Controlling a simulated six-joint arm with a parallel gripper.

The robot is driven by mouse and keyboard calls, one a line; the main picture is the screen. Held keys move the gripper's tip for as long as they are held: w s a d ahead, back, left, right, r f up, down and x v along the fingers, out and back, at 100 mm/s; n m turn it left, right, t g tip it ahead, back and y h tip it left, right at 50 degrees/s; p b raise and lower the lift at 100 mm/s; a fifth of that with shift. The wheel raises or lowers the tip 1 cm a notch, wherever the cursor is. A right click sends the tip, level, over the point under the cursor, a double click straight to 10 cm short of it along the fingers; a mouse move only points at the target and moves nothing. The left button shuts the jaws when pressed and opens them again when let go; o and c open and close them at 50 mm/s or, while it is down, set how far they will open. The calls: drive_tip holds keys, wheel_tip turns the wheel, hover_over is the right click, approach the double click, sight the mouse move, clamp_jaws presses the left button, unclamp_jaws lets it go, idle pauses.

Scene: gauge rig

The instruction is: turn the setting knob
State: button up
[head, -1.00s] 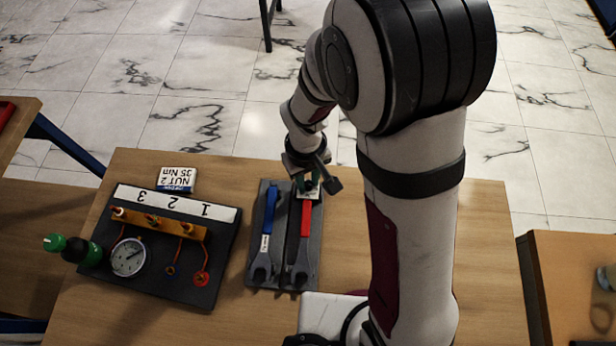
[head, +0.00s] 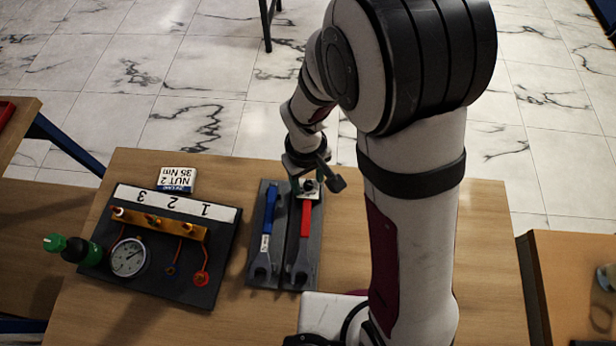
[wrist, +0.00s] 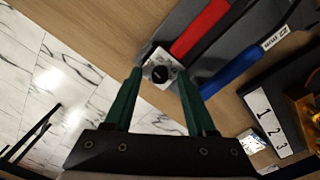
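The setting knob (wrist: 160,72) is a round black disc on a small silver-white block at the end of the red-handled wrench (wrist: 205,25). In the head view the block (head: 309,191) shows at the far end of the red handle (head: 305,216), partly covered by my gripper. My gripper (wrist: 159,75) is open, its two green fingers spread on either side of the block. Nothing is held. I cannot tell whether the fingertips are level with the knob or above it.
A blue-handled wrench (head: 268,214) lies left of the red one on the dark tray (head: 251,262). Further left is a black board (head: 206,293) with a gauge (head: 128,257), brass fittings and numbers 1, 2, 3. A card (head: 176,179) reads "NUT 2 35 Nm".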

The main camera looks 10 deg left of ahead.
sight(307, 186)
drive_tip(key=shift+r, duration=0.1)
wheel_tip(307, 186, up, 16)
drive_tip(key=shift+s+a+f, duration=0.15)
drive_tip(key=shift+a+f, duration=0.05)
drive_tip(key=s+d+m+y, duration=0.2)
drive_tip(key=s+d+m, duration=0.8)
drive_tip(key=s, duration=0.5)
drive_tip(key=r+m, duration=0.1)
drive_tip(key=m, duration=0.1)
drive_tip(key=shift+m, duration=0.4)
drive_tip(key=shift+s+d, duration=0.1)
